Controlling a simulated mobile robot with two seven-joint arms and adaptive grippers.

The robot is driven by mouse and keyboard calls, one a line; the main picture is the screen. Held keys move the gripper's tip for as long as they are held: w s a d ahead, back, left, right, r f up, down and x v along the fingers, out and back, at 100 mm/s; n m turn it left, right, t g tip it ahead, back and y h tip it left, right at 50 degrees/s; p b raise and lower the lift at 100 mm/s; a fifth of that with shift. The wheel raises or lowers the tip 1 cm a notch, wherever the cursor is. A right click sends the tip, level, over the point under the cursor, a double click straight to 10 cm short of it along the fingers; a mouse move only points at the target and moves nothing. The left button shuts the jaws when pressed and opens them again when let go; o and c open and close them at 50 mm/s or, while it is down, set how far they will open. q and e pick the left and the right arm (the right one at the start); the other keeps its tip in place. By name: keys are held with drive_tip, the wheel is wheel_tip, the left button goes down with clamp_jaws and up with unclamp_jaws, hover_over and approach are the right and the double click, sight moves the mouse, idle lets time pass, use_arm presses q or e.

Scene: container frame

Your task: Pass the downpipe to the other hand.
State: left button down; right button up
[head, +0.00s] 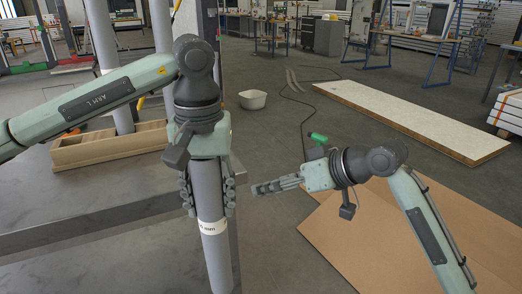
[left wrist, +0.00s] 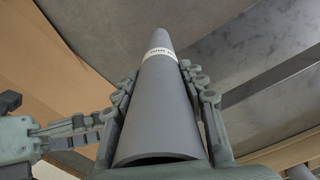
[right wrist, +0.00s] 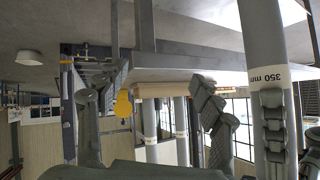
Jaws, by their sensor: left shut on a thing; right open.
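The downpipe (head: 212,248) is a long grey tube with a white printed band. My left gripper (head: 208,190) is shut on it and holds it upright, the lower part hanging below the fingers. In the left wrist view the downpipe (left wrist: 158,115) runs between the two fingers of the left gripper (left wrist: 160,85). My right gripper (head: 264,187) is level with the left fingers, pointing left at the pipe, apart from it. In the right wrist view the right gripper (right wrist: 150,115) is open and empty, and the downpipe (right wrist: 263,35) stands right of its fingers, band reading 350 mm.
A grey table (head: 110,215) is at left, with a wooden rack (head: 110,147) holding other grey pipes. Brown sheets (head: 330,235) lie on the floor under my right arm. A white tub (head: 252,99) and a long pale board (head: 415,118) lie farther back.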

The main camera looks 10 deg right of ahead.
drive_tip(key=s+a+r+n+y, duration=0.1)
drive_tip(key=s+a+r+n, duration=0.25)
drive_tip(key=r, duration=0.55)
drive_tip(key=n+g+y, duration=0.1)
drive_tip(key=n+g, duration=0.2)
approach(201, 179)
drive_tip(key=w, duration=0.1)
drive_tip(key=x, duration=0.7)
drive_tip(key=w+d+x, duration=0.1)
drive_tip(key=x, duration=0.3)
drive_tip(key=shift+a+f, duration=0.25)
drive_tip(key=shift+f, duration=0.3)
drive_tip(key=shift+c, duration=0.4)
drive_tip(key=c, duration=1.3)
use_arm(q)
drive_tip(key=c, duration=0.8)
unclamp_jaws()
drive_tip(key=shift+d, duration=0.1)
use_arm(e)
drive_tip(key=shift+a, duration=0.1)
use_arm(q)
drive_tip(key=shift+r, duration=0.15)
